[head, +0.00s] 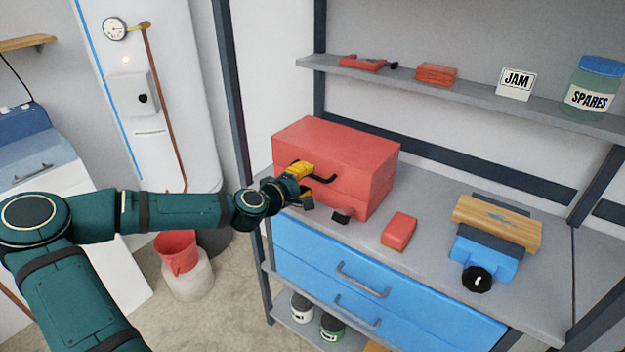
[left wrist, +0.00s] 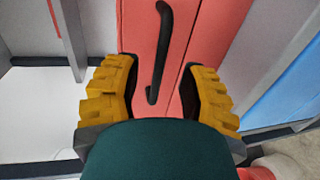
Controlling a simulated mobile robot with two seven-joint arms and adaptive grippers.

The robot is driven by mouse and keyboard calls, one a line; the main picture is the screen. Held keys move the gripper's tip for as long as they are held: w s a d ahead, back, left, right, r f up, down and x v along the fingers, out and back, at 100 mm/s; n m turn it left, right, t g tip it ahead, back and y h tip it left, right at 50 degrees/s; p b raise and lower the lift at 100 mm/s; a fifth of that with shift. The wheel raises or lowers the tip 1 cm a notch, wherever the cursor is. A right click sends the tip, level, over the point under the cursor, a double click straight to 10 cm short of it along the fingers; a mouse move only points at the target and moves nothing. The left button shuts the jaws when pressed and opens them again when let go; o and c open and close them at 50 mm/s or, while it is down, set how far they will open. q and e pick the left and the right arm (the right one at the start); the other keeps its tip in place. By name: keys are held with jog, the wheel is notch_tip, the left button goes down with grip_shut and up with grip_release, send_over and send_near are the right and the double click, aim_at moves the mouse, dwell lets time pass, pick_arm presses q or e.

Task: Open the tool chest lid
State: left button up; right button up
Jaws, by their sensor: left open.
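The red tool chest (head: 352,198) stands on the grey workbench, and its lid (head: 337,143) is down. A black handle (head: 319,180) is on its front, partly hidden by my gripper; it also shows in the left wrist view (left wrist: 172,50). My left gripper (head: 309,184), with yellow fingers, is at the left part of the chest front, by the handle. In the left wrist view the open fingers (left wrist: 160,72) lie on either side of the handle, apart from it. My right gripper is not in view.
A shelf (head: 470,98) runs above. Blue drawers (head: 345,265) are below.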

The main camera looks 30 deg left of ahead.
aim_at(311, 176)
pick_arm(q)
jog(key=shift+x, duration=1.8)
jog(key=shift+o, duration=0.2)
grip_shut()
